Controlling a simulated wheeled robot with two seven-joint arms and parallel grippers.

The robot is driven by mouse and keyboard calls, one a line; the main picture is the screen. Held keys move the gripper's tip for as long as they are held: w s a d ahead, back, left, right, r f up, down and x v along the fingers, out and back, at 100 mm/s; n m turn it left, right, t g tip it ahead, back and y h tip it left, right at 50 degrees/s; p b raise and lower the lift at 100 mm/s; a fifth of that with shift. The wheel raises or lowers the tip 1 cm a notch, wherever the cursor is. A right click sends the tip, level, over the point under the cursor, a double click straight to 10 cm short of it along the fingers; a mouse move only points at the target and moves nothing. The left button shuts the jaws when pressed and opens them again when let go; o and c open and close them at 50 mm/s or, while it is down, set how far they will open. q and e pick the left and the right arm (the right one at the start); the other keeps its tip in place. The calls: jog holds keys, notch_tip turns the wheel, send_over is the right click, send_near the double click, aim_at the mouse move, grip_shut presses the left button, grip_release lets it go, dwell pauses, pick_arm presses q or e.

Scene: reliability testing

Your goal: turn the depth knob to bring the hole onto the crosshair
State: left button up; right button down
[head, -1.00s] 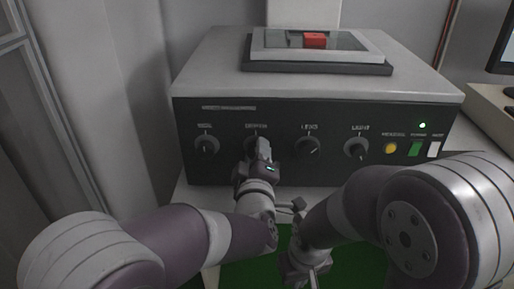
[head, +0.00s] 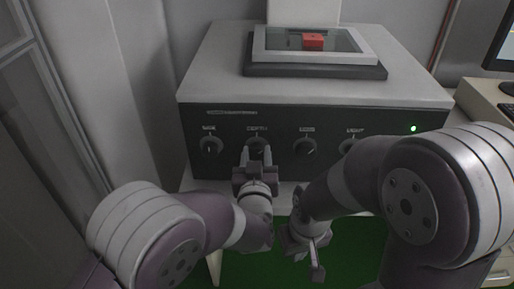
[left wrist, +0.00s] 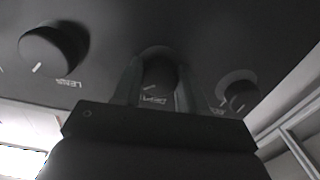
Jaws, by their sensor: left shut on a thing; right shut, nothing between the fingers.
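The depth knob (head: 258,144) is the second dark round knob from the left on the black front panel. My left gripper (head: 257,156) is shut on it, one finger on each side. In the left wrist view the depth knob (left wrist: 158,70) sits between the two fingers, with its label and a light mark partly visible. My right gripper (head: 318,271) is shut and empty, low in front of the cabinet. A red block (head: 313,41) sits within the framed window (head: 270,57) on top of the cabinet. I cannot make out a hole or crosshair.
Other knobs flank the depth knob: one at left (head: 211,146) and one at right (head: 304,146). Another at the far right is partly hidden by my right arm. A green light (head: 413,128) is lit. A monitor (head: 499,52) stands at the right edge.

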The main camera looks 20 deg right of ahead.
pick_arm(q)
jog(key=m+p, duration=0.4)
jog(key=m, duration=0.2)
jog(key=shift+a+r+p, duration=0.15)
jog(key=shift+p, duration=0.15)
jog(key=m+p, duration=0.2)
jog(key=m, duration=0.2)
jog(key=shift+m+p, duration=0.6)
jog(key=shift+m, duration=0.2)
jog(key=o, duration=1.1)
jog(key=shift+c, duration=0.2)
